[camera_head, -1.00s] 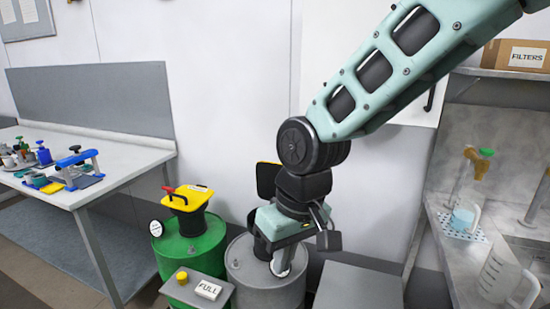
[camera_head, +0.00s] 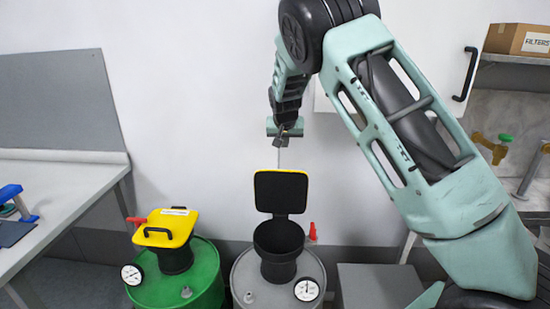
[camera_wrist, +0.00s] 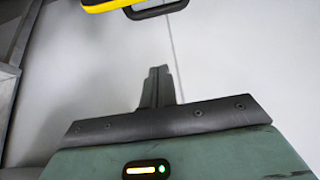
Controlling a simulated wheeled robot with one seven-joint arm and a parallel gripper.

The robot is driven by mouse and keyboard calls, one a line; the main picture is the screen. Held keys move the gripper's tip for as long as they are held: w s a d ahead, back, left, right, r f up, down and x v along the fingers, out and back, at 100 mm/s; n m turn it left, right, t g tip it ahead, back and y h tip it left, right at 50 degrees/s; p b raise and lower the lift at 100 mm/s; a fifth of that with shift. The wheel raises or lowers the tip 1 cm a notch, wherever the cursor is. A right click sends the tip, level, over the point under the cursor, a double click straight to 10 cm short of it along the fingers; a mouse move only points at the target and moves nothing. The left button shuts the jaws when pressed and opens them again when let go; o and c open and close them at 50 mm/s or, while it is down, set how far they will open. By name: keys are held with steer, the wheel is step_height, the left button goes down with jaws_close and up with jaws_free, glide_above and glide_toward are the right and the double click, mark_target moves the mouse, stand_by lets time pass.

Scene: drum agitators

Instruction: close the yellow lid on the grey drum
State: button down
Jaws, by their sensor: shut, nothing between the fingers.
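The grey drum (camera_head: 247,278) stands at the lower middle of the head view. Its yellow lid (camera_head: 281,192) stands open, upright behind the black funnel-like neck (camera_head: 278,240), with its dark inner face showing. In the wrist view, a yellow edge and black handle of the lid (camera_wrist: 105,5) show at the top. My gripper (camera_head: 281,158) is above the lid in the head view, near the wall, apart from it and pointing down. Its fingers (camera_wrist: 157,84) are shut together and empty.
A green drum (camera_head: 205,280) with a closed yellow lid (camera_head: 165,228) stands to the left. A red handle (camera_head: 312,232) and a dial (camera_head: 306,290) are on the grey drum's right. A grey box (camera_head: 378,285) stands right. A bench (camera_head: 60,190) is left.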

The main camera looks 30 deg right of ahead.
steer(key=shift+w+d+f+p, duration=0.2)
steer(key=shift+f+p, duration=0.65)
steer(key=shift+f, duration=0.7)
steer(key=shift+w+d+f+p, duration=0.15)
steer(key=shift+f+p, duration=0.65)
steer(key=shift+f, duration=0.7)
steer(key=shift+w+d+f+p, duration=0.2)
steer(key=shift+f+p, duration=0.65)
steer(key=shift+f, duration=0.7)
steer(key=shift+a, duration=0.1)
